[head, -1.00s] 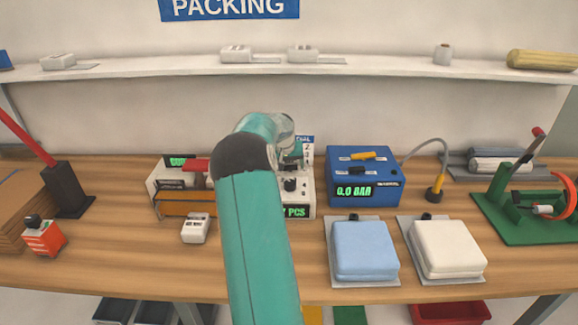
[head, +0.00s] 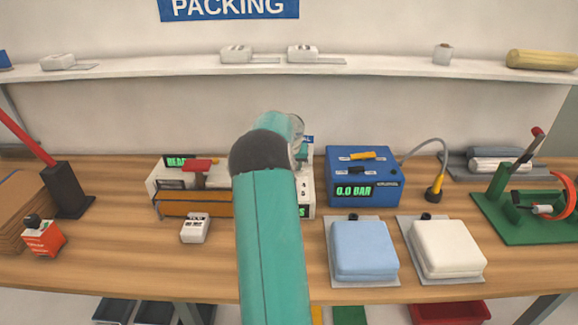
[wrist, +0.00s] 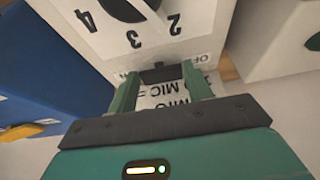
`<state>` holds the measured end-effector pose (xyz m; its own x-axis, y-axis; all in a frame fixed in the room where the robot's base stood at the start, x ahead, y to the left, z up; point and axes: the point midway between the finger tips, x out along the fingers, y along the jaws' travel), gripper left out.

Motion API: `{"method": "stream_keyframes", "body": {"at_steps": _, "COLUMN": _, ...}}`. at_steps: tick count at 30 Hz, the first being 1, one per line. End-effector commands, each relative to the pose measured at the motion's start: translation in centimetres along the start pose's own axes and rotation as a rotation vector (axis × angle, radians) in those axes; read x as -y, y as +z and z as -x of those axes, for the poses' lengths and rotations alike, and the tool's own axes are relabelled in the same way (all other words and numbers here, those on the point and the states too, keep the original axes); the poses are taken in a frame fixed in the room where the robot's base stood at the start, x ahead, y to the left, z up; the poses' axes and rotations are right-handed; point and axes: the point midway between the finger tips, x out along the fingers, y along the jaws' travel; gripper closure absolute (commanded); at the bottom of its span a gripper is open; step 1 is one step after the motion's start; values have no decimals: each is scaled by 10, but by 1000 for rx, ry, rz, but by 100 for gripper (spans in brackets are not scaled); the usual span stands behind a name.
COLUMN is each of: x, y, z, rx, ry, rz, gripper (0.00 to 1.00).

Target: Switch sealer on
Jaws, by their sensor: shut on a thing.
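My gripper (wrist: 160,75) shows in the wrist view with a small black piece (wrist: 158,70) between its fingers, at the front of a white box (wrist: 130,35). Upside-down numbers and an "OFF" label are printed near it. In the head view my arm hides the gripper and most of this white box (head: 306,185). Left of it stands a low machine with a red handle (head: 200,164), an orange-brown bar (head: 195,204) and a green display (head: 178,161) beginning "READ". It looks like the sealer. The black piece's setting cannot be read.
A blue box (head: 365,160) reading "0.0 BAR" stands just right of the white box. A small white device (head: 195,229) lies in front of the machine. Blue (head: 364,249) and white (head: 447,248) pads lie at the front right. A shelf (head: 390,64) runs above.

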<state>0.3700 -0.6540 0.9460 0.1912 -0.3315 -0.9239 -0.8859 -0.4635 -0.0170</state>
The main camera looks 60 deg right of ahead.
Motion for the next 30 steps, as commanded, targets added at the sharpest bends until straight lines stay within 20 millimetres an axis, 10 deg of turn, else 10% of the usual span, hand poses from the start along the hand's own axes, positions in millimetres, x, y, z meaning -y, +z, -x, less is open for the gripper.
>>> {"method": "stream_keyframes", "body": {"at_steps": 17, "x": -4, "y": 1, "z": -1, "rx": 2, "ry": -112, "rz": -47, "gripper": 73}}
{"method": "stream_keyframes", "body": {"at_steps": 18, "x": -4, "y": 1, "z": 0, "rx": 2, "ry": -112, "rz": -47, "gripper": 44}}
{"method": "stream_keyframes", "body": {"at_steps": 21, "x": -4, "y": 1, "z": 0, "rx": 1, "ry": -112, "rz": -47, "gripper": 28}}
{"method": "stream_keyframes", "body": {"at_steps": 30, "x": -4, "y": 0, "z": 2, "rx": 0, "ry": -111, "rz": -46, "gripper": 28}}
